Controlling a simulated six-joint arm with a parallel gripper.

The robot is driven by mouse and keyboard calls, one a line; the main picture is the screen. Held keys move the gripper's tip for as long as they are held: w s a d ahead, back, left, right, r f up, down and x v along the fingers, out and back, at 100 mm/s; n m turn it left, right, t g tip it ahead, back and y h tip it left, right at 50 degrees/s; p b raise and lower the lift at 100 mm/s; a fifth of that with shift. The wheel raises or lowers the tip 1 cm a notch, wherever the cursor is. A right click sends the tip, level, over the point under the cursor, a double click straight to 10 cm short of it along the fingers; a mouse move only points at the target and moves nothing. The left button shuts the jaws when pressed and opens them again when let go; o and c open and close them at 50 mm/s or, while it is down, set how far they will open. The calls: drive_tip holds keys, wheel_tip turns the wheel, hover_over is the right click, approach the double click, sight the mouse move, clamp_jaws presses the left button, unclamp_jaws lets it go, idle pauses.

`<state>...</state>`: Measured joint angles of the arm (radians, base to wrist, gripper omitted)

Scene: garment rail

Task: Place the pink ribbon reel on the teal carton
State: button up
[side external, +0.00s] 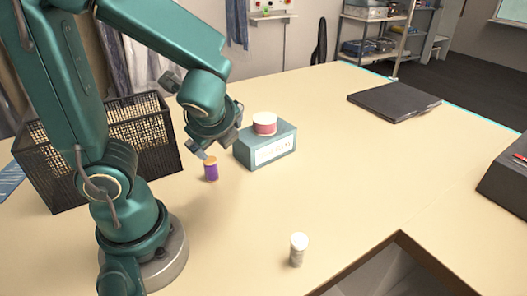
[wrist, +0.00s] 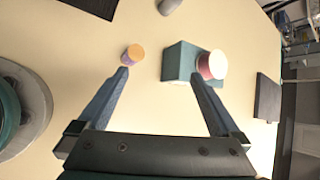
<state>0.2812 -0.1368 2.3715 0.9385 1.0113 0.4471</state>
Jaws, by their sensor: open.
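The pink ribbon reel (side external: 265,124) has white ends and sits upright on top of the teal carton (side external: 285,143). In the wrist view, the reel (wrist: 213,65) is at the right side of the carton (wrist: 178,62). My gripper (side external: 222,147) is open and empty, just left of the carton in the side view. In the wrist view its two fingers (wrist: 160,75) are spread wide, with the right fingertip near the carton and reel. No finger is seen holding the reel.
A purple spool with an orange top (side external: 211,169) stands close under my gripper. A black mesh basket (side external: 150,133) is to the left. A white-capped bottle (side external: 298,250) stands near the front cutout. A dark folder (side external: 394,100) lies behind right. The table's middle is clear.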

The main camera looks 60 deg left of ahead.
drive_tip(key=s+d+r+n+t+h, duration=0.1)
drive_tip(key=d+n+h, duration=0.3)
drive_tip(key=n, duration=0.3)
drive_tip(key=s+d+r+n+h, duration=0.2)
drive_tip(key=d+n+h, duration=0.2)
drive_tip(key=d+n, duration=0.3)
drive_tip(key=shift+d+r+n+t, duration=0.2)
drive_tip(key=shift+r+n+t, duration=0.05)
drive_tip(key=shift+n+t, duration=0.15)
drive_tip(key=shift+s, duration=0.1)
